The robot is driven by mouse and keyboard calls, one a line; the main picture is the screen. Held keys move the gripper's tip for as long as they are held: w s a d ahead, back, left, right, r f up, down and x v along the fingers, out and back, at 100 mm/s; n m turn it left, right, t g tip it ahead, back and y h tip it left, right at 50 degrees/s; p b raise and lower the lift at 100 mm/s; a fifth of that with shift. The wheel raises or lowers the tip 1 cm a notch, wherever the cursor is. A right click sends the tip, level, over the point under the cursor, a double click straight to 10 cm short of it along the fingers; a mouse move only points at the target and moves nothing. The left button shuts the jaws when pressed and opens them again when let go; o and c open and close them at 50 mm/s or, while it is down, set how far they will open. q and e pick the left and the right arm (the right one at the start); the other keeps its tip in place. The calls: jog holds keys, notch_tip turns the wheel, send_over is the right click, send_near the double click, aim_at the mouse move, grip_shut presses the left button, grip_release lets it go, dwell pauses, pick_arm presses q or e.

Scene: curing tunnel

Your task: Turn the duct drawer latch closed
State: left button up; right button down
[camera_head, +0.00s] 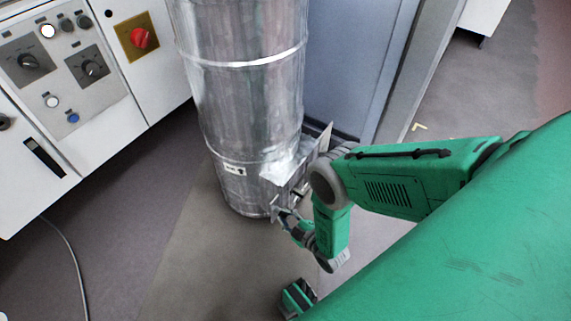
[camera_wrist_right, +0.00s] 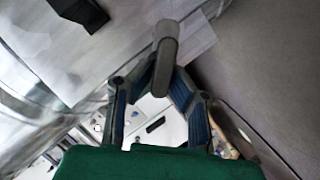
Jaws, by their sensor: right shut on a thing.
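The silver duct (camera_head: 245,110) stands upright on the floor in the head view. A metal drawer housing (camera_head: 285,170) juts from its lower right side. My right gripper (camera_head: 280,214) is low in front of this housing, reached down from the right. In the right wrist view, my right gripper (camera_wrist_right: 160,82) is closed around the grey rounded latch handle (camera_wrist_right: 166,50), whose free end sticks out beyond the fingertips. The latch is too small and covered to make out in the head view. My left gripper is not in view.
A white control cabinet (camera_head: 75,75) with knobs and a red switch (camera_head: 140,38) stands at the left. A blue-grey panel (camera_head: 345,60) is close behind the duct. A cable (camera_head: 75,262) lies on the floor at the left.

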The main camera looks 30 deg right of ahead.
jog(key=n+t, duration=0.1)
jog(key=n+h, duration=0.1)
jog(key=n, duration=0.1)
jog(key=shift+a+f+n+t, duration=0.1)
jog(key=shift+a+n+t, duration=0.2)
jog(key=shift+a+t, duration=0.1)
jog(key=shift+w+f+n+t+h, duration=0.15)
jog(key=shift+n+t, duration=0.35)
jog(key=shift+n, duration=0.55)
jog(key=shift+s+n+t+h, duration=0.1)
jog(key=shift+n+t+h, duration=0.3)
jog(key=shift+n, duration=0.65)
jog(key=shift+w, duration=0.1)
jog(key=c, duration=1.5)
grip_release()
jog(key=shift+c, duration=0.2)
jog(key=shift+d, duration=0.1)
jog(key=shift+f, duration=0.1)
jog(key=shift+s, duration=0.25)
